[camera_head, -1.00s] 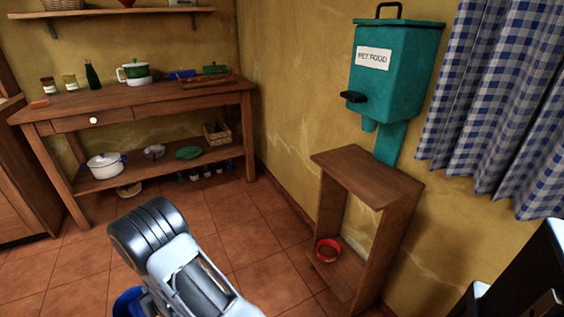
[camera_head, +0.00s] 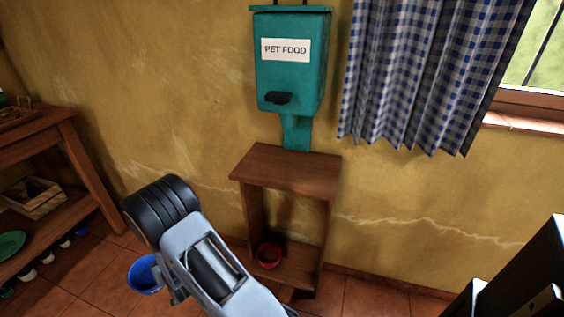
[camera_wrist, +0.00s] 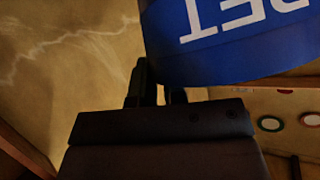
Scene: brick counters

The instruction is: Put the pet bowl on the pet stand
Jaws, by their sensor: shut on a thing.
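The blue pet bowl (camera_head: 141,276) shows at the lower left of the head view, partly hidden behind my arm. In the wrist view the bowl (camera_wrist: 235,40) fills the top, with white "PET" lettering upside down. My gripper (camera_wrist: 158,92) is shut on the bowl's wall and holds it in the air. The wooden pet stand (camera_head: 290,168) is against the wall, right of my arm in the head view. It has a bare top board and a lower shelf. My gripper and the bowl are left of the stand in the picture.
A red bowl (camera_head: 269,255) sits on the stand's lower shelf. A teal pet food dispenser (camera_head: 290,75) hangs above the stand top, its spout over the back. A wooden table (camera_head: 62,150) with a crate (camera_head: 33,198) is at left. A checked curtain (camera_head: 415,80) hangs right.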

